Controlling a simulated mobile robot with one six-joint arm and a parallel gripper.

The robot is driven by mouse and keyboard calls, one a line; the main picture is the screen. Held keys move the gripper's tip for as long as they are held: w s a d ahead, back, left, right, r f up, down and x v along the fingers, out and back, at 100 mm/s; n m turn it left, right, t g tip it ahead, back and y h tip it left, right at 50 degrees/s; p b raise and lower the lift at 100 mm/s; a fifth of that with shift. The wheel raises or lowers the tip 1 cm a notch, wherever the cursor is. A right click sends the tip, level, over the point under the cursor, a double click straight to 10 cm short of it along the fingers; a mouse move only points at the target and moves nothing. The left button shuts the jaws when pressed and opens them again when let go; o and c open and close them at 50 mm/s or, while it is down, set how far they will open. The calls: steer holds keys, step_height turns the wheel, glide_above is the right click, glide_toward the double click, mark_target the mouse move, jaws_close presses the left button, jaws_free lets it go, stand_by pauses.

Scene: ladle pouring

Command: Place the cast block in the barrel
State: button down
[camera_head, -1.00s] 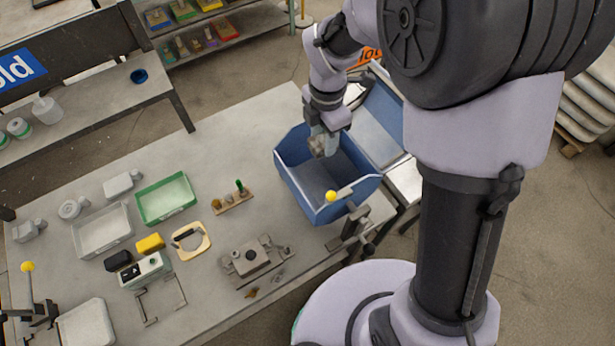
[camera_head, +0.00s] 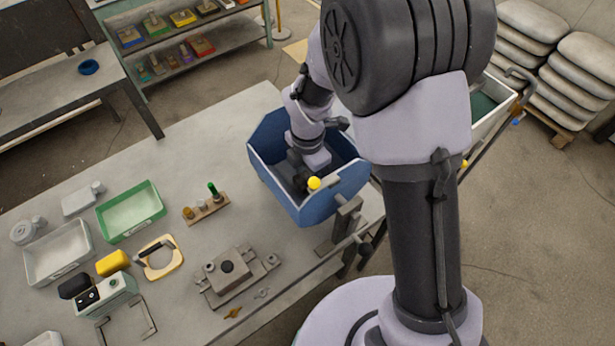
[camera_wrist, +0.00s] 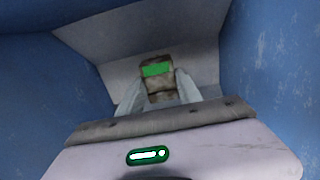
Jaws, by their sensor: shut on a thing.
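The cast block (camera_wrist: 157,85) is a small grey-brown block with a bright green patch, seen in the wrist view. My gripper (camera_wrist: 160,80) is shut on it, with a pale finger on either side. In the head view my gripper is down inside a blue open bin (camera_head: 309,213) at the table's right end; its fingertips and the block are hidden there. In the wrist view the bin's blue walls (camera_wrist: 268,70) rise on both sides, with a paler grey surface beyond the block. I cannot tell whether the block touches it. I see no round barrel.
A metal fixture (camera_head: 232,275), a small peg rack (camera_head: 206,208), a green tray (camera_head: 130,211) and a grey tray (camera_head: 57,252) lie to the left. The table's upper middle is clear.

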steer(key=shift+w, duration=0.1)
steer(key=shift+f, duration=0.1)
steer(key=c, duration=0.8)
jaws_free()
step_height(320, 180, up, 12)
steer(key=p, duration=0.4)
step_height(320, 180, up, 11)
steer(key=m+t+y, duration=0.1)
steer(key=m+t, duration=0.1)
steer(key=m, duration=0.9)
glide_above(308, 178)
steer(key=s+d, duration=0.5)
steer(key=s+d+r+m+t, duration=0.1)
steer(key=s+r+m, duration=0.1)
steer(key=s+m, duration=0.2)
steer(key=s+d+r+m+t, duration=0.1)
steer(key=s+m, duration=0.3)
steer(key=m, duration=0.4)
steer(key=s+d+r+m+t+y, duration=0.1)
steer(key=s+r+m, duration=0.2)
steer(key=m, duration=0.3)
steer(key=shift+s+d+t, duration=0.2)
steer(key=shift+s+t, duration=0.2)
steer(key=shift+s, duration=0.2)
